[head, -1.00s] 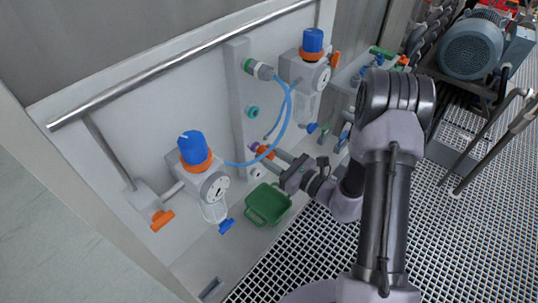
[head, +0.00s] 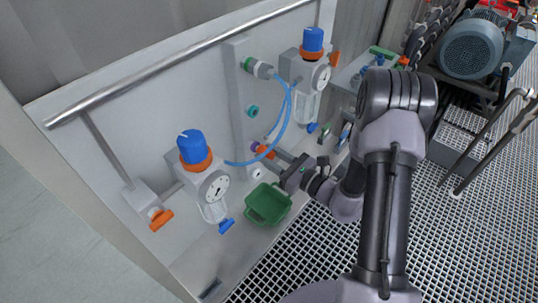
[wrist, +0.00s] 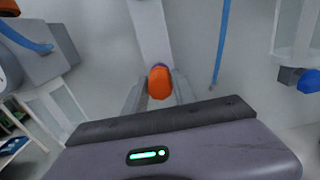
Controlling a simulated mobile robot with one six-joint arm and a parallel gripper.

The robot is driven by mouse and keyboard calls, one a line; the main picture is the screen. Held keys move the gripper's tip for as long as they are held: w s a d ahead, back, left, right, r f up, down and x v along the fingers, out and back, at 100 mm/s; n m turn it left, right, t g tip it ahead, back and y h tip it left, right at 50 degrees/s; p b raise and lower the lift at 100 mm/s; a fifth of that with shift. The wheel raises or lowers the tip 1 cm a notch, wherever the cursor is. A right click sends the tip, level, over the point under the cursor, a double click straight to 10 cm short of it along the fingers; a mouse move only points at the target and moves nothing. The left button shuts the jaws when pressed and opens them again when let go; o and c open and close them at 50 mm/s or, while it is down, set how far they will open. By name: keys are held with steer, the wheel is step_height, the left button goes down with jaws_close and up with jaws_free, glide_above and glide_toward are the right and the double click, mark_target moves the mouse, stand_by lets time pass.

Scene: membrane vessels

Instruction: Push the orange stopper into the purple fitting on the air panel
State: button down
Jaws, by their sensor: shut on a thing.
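The orange stopper (wrist: 159,84) is between my gripper's two fingers in the wrist view. It also shows in the head view (head: 264,151). My gripper (head: 272,154) is shut on it, against the panel's vertical post. The purple fitting (head: 255,146) shows just behind the stopper, and a thin purple edge (wrist: 158,65) shows above it in the wrist view. The stopper hides most of the fitting. The two look lined up and very close or touching; I cannot tell how far the stopper is in.
A green bin (head: 268,204) stands below my gripper. A blue hose (head: 285,125) curves close above it. Two blue-knobbed regulators (head: 193,147) (head: 313,40) flank the post. A teal fitting (head: 253,111) and a green fitting (head: 257,68) sit higher on the post.

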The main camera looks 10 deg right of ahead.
steer(key=shift+w+a, duration=0.35)
steer(key=shift+w, duration=0.15)
stand_by(0.3)
steer(key=c, duration=0.9)
jaws_free()
steer(key=shift+c, duration=0.2)
steer(key=p+v, duration=0.1)
steer(key=v, duration=1.6)
steer(key=shift+s+d+p, duration=0.15)
steer(key=shift+p, duration=0.2)
